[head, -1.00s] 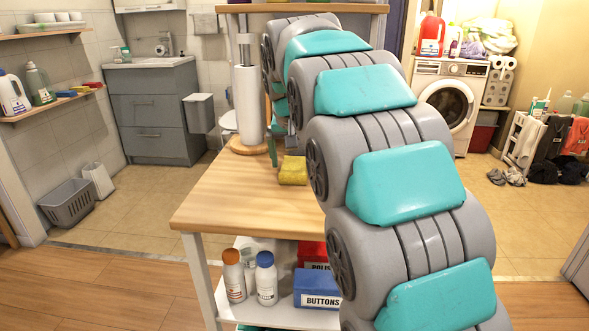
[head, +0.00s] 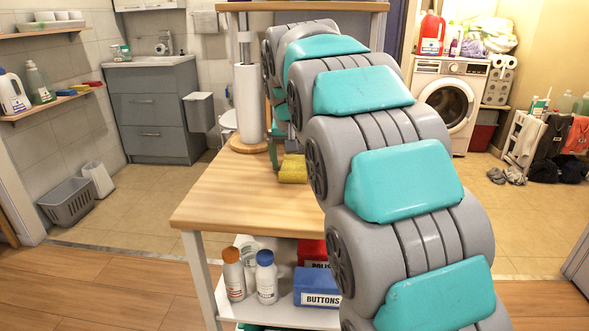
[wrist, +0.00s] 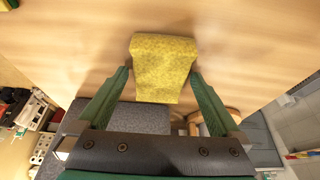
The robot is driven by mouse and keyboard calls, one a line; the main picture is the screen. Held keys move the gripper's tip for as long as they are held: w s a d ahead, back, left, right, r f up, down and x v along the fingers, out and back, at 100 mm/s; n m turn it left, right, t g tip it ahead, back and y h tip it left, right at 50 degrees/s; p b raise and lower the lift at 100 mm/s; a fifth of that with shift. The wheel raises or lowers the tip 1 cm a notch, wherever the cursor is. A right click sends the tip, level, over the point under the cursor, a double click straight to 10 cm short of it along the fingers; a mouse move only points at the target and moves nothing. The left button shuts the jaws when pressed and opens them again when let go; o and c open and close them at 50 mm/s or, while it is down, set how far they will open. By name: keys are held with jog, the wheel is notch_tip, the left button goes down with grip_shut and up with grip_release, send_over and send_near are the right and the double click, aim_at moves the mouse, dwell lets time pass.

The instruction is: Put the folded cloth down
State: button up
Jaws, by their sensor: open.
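The folded cloth (head: 292,169) is yellow and appears to rest on the wooden table (head: 235,200), left of my arm. In the wrist view the cloth (wrist: 163,68) sits between the two green fingers of my gripper (wrist: 160,74). The fingers are spread, one on each side, with a narrow gap visible beside the cloth. In the head view only a green finger (head: 273,153) shows, just left of the cloth. My arm hides the rest of the gripper and the table's right part.
A paper towel roll (head: 248,103) on a wooden base stands behind the cloth on the table. The table's front left is bare. Bottles (head: 266,278) and a blue buttons box (head: 317,287) are on the shelf below. A washing machine (head: 449,100) stands at the back right.

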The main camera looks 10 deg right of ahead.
jog(key=c, duration=1.3)
